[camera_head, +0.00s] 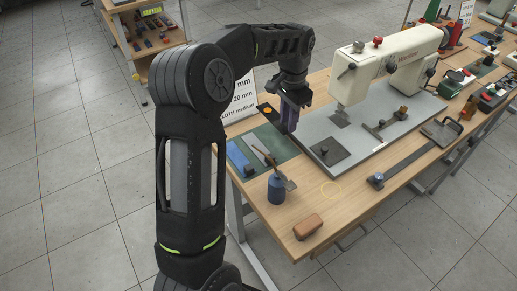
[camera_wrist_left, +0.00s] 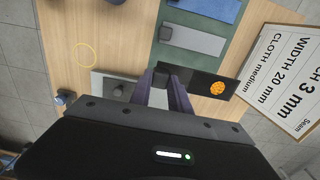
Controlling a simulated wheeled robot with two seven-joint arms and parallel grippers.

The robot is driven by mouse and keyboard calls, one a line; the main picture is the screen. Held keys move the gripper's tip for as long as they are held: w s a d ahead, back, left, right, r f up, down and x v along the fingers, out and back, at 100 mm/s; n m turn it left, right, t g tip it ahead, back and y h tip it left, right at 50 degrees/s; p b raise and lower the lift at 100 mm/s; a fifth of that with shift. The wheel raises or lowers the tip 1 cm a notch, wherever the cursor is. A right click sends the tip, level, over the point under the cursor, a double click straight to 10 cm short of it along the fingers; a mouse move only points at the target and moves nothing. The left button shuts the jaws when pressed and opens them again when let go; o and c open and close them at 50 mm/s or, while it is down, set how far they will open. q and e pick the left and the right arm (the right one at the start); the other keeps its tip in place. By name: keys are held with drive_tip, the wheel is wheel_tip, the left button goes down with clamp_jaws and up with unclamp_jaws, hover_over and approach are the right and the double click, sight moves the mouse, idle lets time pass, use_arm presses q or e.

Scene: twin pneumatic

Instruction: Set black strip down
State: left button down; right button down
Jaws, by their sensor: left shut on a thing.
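The black strip (camera_wrist_left: 205,82) has an orange round patch near one end. My left gripper (camera_wrist_left: 166,85) is shut on its other end, between two purple fingers. In the head view the gripper (camera_head: 289,118) points down over the far part of the green mat (camera_head: 262,142), and the strip (camera_head: 270,115) sticks out to its left. In the left wrist view the strip lies across the end of the green mat (camera_wrist_left: 178,55). I cannot tell whether it touches the mat. A grey strip (camera_wrist_left: 193,40) and a blue strip (camera_wrist_left: 210,8) lie on the mat. My right gripper is out of view.
A white sewing machine (camera_head: 390,65) stands on a grey base plate (camera_head: 365,150) right of the mat. A sign (camera_head: 240,98) stands behind the strip. A blue bottle (camera_head: 276,188), a yellow ring (camera_head: 331,190) and a brown block (camera_head: 307,227) sit nearer the front.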

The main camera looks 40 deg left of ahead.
use_arm(q)
drive_tip(key=shift+f+p, duration=0.3)
drive_tip(key=shift+f, duration=2.85)
drive_tip(key=shift+f, duration=1.85)
drive_tip(key=shift+f, duration=0.15)
drive_tip(key=c, duration=1.2)
unclamp_jaws()
